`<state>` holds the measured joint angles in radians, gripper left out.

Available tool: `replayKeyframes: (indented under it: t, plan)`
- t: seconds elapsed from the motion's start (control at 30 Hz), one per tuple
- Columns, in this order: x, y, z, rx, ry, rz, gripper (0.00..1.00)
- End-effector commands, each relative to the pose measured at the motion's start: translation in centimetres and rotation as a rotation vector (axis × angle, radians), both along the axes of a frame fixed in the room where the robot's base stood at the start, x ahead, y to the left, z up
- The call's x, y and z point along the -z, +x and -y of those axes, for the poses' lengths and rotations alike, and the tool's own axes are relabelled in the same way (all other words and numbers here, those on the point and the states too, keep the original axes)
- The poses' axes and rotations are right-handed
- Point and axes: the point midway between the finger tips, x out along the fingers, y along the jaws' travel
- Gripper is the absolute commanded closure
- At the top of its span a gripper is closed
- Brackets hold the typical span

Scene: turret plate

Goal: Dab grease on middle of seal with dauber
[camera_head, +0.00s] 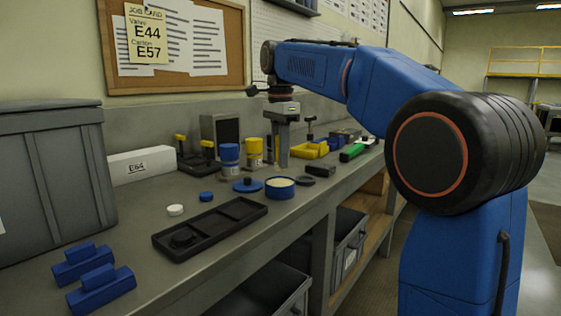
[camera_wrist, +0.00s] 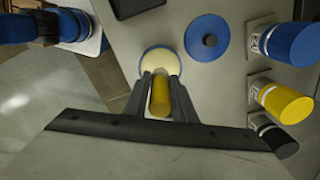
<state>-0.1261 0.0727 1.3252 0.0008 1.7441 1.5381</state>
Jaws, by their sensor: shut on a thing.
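My gripper (camera_wrist: 160,80) is shut on the yellow dauber (camera_wrist: 160,98), which stands between the fingers in the wrist view. In the head view my gripper (camera_head: 283,150) points down over the bench, just behind the open blue grease tin (camera_head: 280,192). The tin's cream-coloured grease shows in the wrist view (camera_wrist: 160,62), just beyond the fingertips. I cannot tell whether the dauber's tip touches the grease. A dark round piece (camera_head: 185,238), perhaps the seal, lies in the near compartment of the black tray (camera_head: 232,225); its details are too dark to read.
The blue lid with a dark knob (camera_head: 247,186) lies left of the tin. Blue-topped (camera_head: 229,158) and yellow-topped (camera_head: 254,152) containers stand behind. Blue blocks (camera_head: 100,288) sit at front left, beside a grey bin (camera_head: 50,185).

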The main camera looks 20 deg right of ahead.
Motion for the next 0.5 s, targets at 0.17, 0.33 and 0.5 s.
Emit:
replayKeyframes:
  t: [0.17,0.33,0.5]
  plan:
    - [-1.2,0.0,0.0,0.000,0.000,0.001,0.99]
    - [-2.2,0.1,0.0,0.000,0.000,0.002,0.99]
    - [-2.9,0.0,0.0,0.000,0.000,0.000,0.99]
